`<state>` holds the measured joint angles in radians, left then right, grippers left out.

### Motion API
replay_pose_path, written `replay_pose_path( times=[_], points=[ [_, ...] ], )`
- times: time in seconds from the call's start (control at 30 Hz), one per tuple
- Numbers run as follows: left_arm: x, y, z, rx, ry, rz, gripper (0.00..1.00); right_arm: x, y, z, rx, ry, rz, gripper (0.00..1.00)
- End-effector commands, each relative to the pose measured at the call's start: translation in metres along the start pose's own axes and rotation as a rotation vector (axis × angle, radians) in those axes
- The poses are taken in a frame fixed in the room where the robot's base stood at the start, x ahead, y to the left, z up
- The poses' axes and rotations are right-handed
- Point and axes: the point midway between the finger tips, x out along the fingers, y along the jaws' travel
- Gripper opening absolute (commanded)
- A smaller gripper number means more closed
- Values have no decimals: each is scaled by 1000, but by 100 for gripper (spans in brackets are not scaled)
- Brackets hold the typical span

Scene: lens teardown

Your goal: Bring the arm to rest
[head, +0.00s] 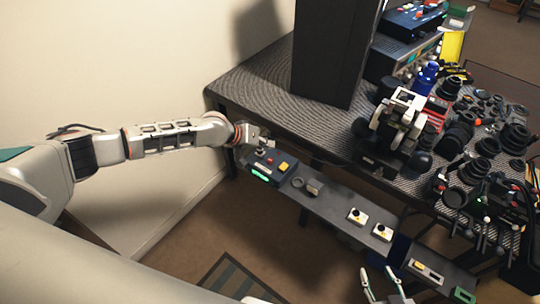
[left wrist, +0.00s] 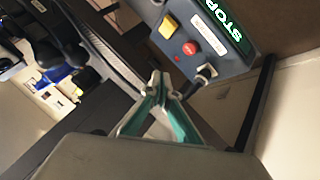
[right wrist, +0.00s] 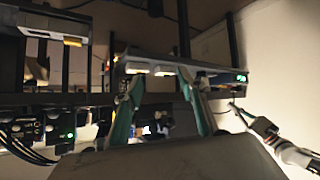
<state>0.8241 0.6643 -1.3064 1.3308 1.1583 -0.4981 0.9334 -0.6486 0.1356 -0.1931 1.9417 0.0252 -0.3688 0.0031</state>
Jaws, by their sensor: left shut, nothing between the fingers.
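My left arm reaches in from the left in the head view, stretched out along the wall. Its gripper (head: 264,146) is at the far-left end of the control shelf, close to the stop box (head: 268,166). In the left wrist view the left fingertips (left wrist: 158,82) meet with nothing between them, beside the stop box (left wrist: 207,45) with its red button (left wrist: 190,48) and yellow button (left wrist: 168,27). I cannot tell whether they touch it. My right gripper (head: 379,277) is at the bottom of the head view, its fingers apart and empty. They also show spread in the right wrist view (right wrist: 158,85).
The dark control shelf (head: 328,209) runs along the table's front edge with switch boxes (head: 357,217) on it. The table (head: 262,86) holds a tall black cabinet (head: 334,50), a white-and-black device (head: 400,118) and many lens parts. Open floor (head: 180,235) lies in front of the shelf.

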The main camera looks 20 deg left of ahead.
Motion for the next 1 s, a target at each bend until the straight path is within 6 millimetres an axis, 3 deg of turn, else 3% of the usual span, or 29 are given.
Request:
replay_pose_path(
  times=[0.23, 0.67, 0.77, 1.0],
  points=[
    [-7, 5, -4, -2, -2, 0, 0, -6, 10, 19, 5, -52, 20, 40],
    [-5, 7, 0, 2, -4, 5, 0, -5, 2, 13, 18, -41, 12, 40],
    [2, 20, 21, 29, -14, 32, 0, -5, 1, 12, 18, -40, 10, 40],
    [17, 83, 112, 167, 0, 163, 0, -5, 2, 12, 16, -39, 11, 40]
  ],
)
